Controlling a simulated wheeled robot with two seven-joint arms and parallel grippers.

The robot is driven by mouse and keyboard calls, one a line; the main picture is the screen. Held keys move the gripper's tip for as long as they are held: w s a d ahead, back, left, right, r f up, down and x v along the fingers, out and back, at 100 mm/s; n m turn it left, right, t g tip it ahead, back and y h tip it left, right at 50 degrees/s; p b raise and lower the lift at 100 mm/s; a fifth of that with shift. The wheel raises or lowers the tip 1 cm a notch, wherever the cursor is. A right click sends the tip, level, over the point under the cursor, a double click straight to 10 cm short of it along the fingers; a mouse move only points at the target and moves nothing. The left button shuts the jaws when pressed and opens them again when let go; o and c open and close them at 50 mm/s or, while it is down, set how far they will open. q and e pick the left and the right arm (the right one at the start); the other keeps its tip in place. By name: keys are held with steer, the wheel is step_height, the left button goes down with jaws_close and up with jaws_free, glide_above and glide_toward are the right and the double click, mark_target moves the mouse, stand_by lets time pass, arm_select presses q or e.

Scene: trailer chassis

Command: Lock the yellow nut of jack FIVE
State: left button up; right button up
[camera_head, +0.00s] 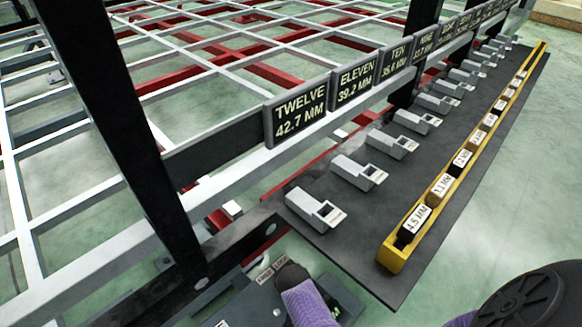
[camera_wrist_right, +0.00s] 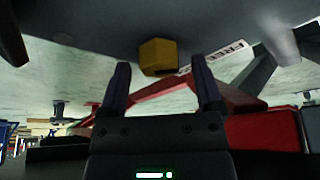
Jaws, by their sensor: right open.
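A yellow nut (camera_wrist_right: 157,57) shows in the right wrist view, against the underside of a dark grey part (camera_wrist_right: 100,25). My right gripper (camera_wrist_right: 160,62) is open below it, with one purple finger on each side. Gaps show between the nut and both fingers in the picture; I cannot tell the depth between them. A white label reading "FREE" (camera_wrist_right: 231,49) lies just right of the nut. No number for this jack is readable here.
In the head view, signs such as TWELVE (camera_head: 300,110) hang along the chassis rail. Grey clamps (camera_head: 314,209) line a dark board (camera_head: 340,235) with a yellow tray (camera_head: 388,257) of labelled blocks. Red beams (camera_wrist_right: 250,133) lie behind the fingers in the wrist view.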

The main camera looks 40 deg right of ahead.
arm_select(q)
steer(key=shift+w, duration=0.35)
arm_select(e)
steer(key=shift+f, duration=0.1)
jaws_close()
steer(key=m+g+b, duration=0.1)
steer(key=m, duration=0.2)
steer(key=m+g+h+b, duration=0.1)
steer(key=m+b, duration=0.1)
steer(key=m, duration=0.2)
steer(key=shift+w+f+m+g, duration=0.15)
steer(key=shift+m+g, duration=0.15)
steer(key=m+g, duration=0.1)
steer(key=m, duration=0.1)
steer(key=shift+m+b, duration=0.3)
steer(key=shift+b, duration=0.1)
arm_select(q)
steer(key=w+r+t, duration=0.1)
steer(key=w+r, duration=0.3)
steer(key=w, duration=0.6)
steer(key=shift+w+r, duration=0.15)
steer(key=shift+w, duration=0.1)
arm_select(e)
steer(key=shift+w+m+g, duration=0.1)
steer(key=shift+m+g, duration=0.7)
steer(key=shift+m, duration=1.4)
arm_select(q)
steer(key=shift+d, duration=0.1)
